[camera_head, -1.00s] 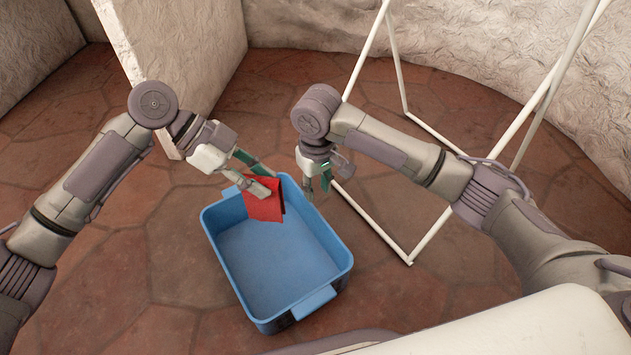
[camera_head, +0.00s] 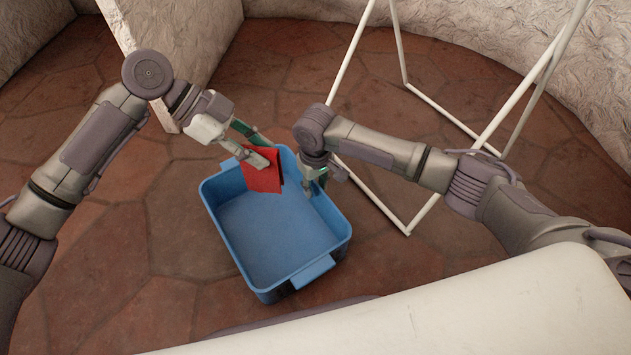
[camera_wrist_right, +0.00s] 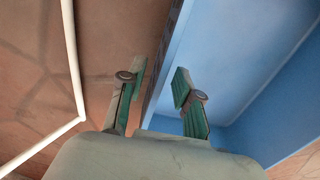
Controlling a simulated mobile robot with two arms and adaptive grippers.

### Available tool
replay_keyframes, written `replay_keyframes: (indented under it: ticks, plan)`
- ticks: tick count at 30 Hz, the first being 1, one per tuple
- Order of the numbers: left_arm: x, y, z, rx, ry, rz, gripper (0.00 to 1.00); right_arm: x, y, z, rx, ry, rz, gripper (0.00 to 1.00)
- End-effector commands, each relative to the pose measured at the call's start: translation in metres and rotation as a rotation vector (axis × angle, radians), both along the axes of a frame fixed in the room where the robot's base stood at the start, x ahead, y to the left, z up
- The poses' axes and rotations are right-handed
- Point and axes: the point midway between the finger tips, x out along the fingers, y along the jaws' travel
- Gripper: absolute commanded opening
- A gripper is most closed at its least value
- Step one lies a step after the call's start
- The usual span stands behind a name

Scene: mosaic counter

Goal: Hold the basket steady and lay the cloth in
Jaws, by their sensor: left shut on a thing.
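The blue basket (camera_head: 273,232) stands on the floor, open side up and empty on its visible bottom. My left gripper (camera_head: 262,158) is shut on the folded red cloth (camera_head: 263,179), which hangs at the basket's far end, over its inside. I cannot tell whether the cloth touches the wall. My right gripper (camera_head: 308,187) is at the basket's right far corner. In the right wrist view, my right gripper (camera_wrist_right: 158,82) has its fingers spread on both sides of the basket wall (camera_wrist_right: 172,50), one outside and one inside, with a gap visible.
A white tubular frame (camera_head: 385,207) stands on the floor to the right of the basket, close to my right arm. A pale upright panel (camera_head: 180,50) is behind my left arm. Brown tiled floor (camera_head: 150,240) is clear left of the basket.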

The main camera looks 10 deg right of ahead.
Motion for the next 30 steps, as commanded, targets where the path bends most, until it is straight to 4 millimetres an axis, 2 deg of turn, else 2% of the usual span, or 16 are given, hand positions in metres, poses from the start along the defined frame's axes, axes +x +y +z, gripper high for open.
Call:
replay_keyframes:
  ticks: [2, 7, 19, 23, 27, 30]
  plan:
    - [0.000, 0.000, 0.000, 0.000, 0.000, 0.000, 0.00, 0.000, 0.000, 0.000, 0.000, 0.000, 0.000, 0.30]
    - [0.000, 0.000, 0.000, 0.000, 0.000, 0.000, 0.00, 0.000, 0.000, 0.000, 0.000, 0.000, 0.000, 0.02]
    - [0.000, 0.000, -0.005, -0.001, 0.003, 0.018, 0.00, 0.000, 0.000, 0.000, 0.000, 0.000, 0.000, 0.00]
    - [0.000, -0.002, -0.030, -0.001, 0.006, 0.127, 0.00, 0.000, 0.000, 0.000, 0.000, 0.000, 0.000, 0.00]
    - [0.000, -0.003, -0.071, -0.002, 0.006, 0.349, 0.00, 0.000, 0.000, 0.001, 0.000, 0.000, 0.000, 0.00]
    - [0.000, -0.003, -0.093, -0.003, 0.005, 0.508, 0.00, 0.000, 0.000, 0.001, 0.000, 0.000, 0.000, 0.00]
